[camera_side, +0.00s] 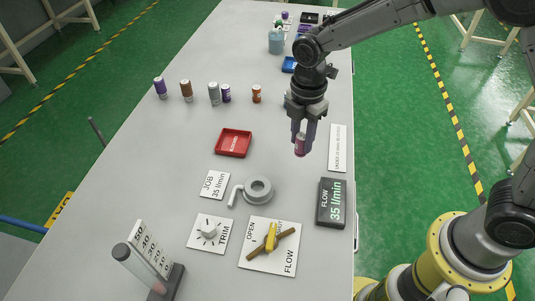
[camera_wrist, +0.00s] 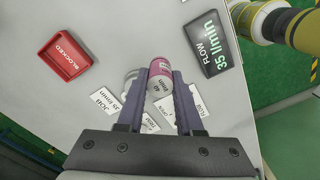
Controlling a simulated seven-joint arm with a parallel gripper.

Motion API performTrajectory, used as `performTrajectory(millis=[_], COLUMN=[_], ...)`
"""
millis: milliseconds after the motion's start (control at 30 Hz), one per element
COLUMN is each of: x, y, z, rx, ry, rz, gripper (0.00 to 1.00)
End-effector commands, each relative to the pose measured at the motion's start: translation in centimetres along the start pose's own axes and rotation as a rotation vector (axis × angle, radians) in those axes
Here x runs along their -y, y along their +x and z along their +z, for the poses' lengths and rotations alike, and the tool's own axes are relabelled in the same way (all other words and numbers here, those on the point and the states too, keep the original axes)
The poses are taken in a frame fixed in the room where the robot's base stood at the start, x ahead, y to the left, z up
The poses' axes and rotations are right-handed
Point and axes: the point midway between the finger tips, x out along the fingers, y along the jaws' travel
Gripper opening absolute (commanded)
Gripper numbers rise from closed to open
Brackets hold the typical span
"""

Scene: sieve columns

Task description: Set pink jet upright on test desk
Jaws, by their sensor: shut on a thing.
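The pink jet (camera_wrist: 159,84) is a small magenta cylinder with a white label and a pale end. My gripper (camera_side: 304,138) is shut on it, with one dark finger on each side. In the side view the jet (camera_side: 300,145) hangs between the fingertips above the grey desk (camera_side: 190,140), near its right edge. It looks close to upright there, but I cannot tell its exact tilt. The fingers hide part of it. A grey ring fitting with a short pipe (camera_side: 259,190) lies on the desk, lower left of my gripper.
A red BLOCKED tray (camera_side: 233,143) lies left of my gripper. Several jets, including an orange one (camera_side: 256,94), stand farther back. A flow display (camera_side: 331,203), a yellow-handled valve (camera_side: 271,238), a trim knob (camera_side: 208,231) and a tilted gauge tube (camera_side: 142,262) occupy the near desk.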

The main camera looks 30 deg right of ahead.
Motion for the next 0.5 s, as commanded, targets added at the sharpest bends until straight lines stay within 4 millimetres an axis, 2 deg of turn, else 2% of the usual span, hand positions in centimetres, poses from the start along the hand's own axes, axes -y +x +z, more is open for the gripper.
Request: performTrajectory(millis=[233, 333, 500], x=[-5.2, -6.5, -8.5], y=[2.5, 4.5, 6.7], z=[-1.1, -1.4, -1.8], rx=[0.0, 0.001, 0.0], ry=[0.0, 0.0, 0.0], rz=[-0.001, -0.004, 0.0], gripper=[0.0, 0.0, 0.0])
